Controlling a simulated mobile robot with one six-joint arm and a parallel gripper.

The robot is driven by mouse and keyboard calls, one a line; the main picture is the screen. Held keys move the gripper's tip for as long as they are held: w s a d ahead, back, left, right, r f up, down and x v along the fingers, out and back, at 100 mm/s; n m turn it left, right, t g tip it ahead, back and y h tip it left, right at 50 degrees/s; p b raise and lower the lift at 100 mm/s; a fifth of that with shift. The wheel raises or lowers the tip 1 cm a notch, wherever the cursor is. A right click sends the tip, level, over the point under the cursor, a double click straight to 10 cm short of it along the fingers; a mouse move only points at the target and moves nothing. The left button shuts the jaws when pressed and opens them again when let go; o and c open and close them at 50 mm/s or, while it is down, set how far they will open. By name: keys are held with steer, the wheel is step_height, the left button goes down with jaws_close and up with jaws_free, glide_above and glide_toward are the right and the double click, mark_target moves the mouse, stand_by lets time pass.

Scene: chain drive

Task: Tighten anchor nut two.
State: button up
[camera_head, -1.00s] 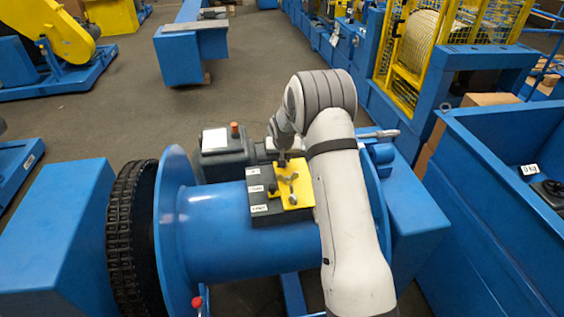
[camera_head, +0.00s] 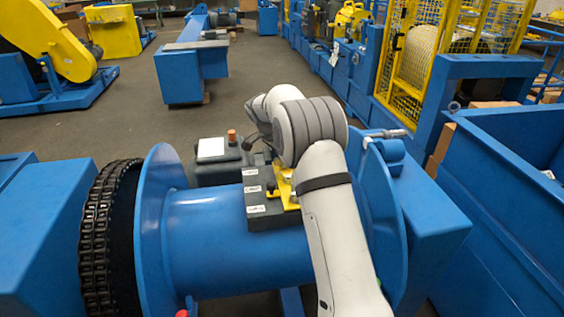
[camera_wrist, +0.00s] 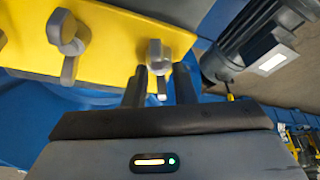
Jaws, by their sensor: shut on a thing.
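A yellow plate (camera_head: 284,188) sits on a dark grey block (camera_head: 262,217) with white labels, on top of the blue drum. In the wrist view the yellow plate (camera_wrist: 112,40) carries grey wing-shaped nuts. One wing nut (camera_wrist: 156,55) stands between the dark fingers of my gripper (camera_wrist: 161,86), which is shut on it. Another wing nut (camera_wrist: 68,35) stands free to the left. In the head view my arm hides the fingers and part of the plate. I cannot read the labels or tell which nut is number two.
The blue drum (camera_head: 235,245) has round flanges, with a black chain (camera_head: 98,240) at its left. A dark motor box (camera_head: 220,165) stands behind the block; a dark cylindrical motor (camera_wrist: 255,45) shows in the wrist view. A blue bin (camera_head: 510,210) is at the right.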

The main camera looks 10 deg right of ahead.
steer(key=m+g, duration=0.1)
steer(key=m, duration=0.4)
steer(key=shift+r+g+h+p, duration=0.1)
steer(key=shift+g+h+p, duration=0.2)
steer(key=shift+g, duration=0.1)
steer(key=shift+m, duration=0.3)
steer(key=o, duration=0.6)
steer(key=shift+o, duration=0.2)
steer(key=v, duration=0.7)
steer(key=shift+a+r+p, duration=0.2)
steer(key=shift+r+p, duration=0.1)
steer(key=shift+r, duration=0.1)
steer(key=shift+w, duration=0.1)
